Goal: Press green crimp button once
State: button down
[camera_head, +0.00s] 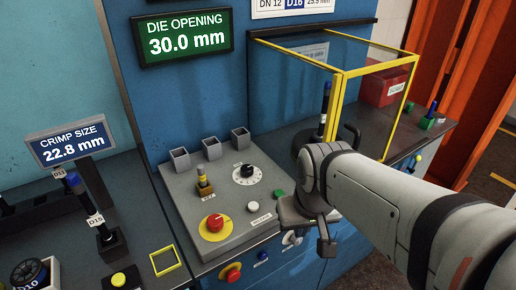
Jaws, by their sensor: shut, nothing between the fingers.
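The green button (279,193) is a small round cap on the sloped grey control panel (232,240), near its right edge. My gripper (326,246) is shut and empty, with its dark fingers pointing down. In the picture it is to the right of and below the green button, apart from it, over the panel's right front edge. The dark gripper body lies just right of the button and hides part of the panel's right side. Its height above the surface is hard to tell.
The panel carries a red mushroom button (215,222), a white button (253,208), a black dial (246,171) and a yellow-black selector (204,186). A yellow-framed clear guard (336,100) stands behind my gripper. Die opening display (184,36) reads 30.0 mm; crimp size display (71,143) reads 22.8 mm.

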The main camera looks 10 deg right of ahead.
aim_at(278, 192)
jog(key=u, duration=1)
jog(key=k, duration=0.35)
jog(key=z, duration=0.3)
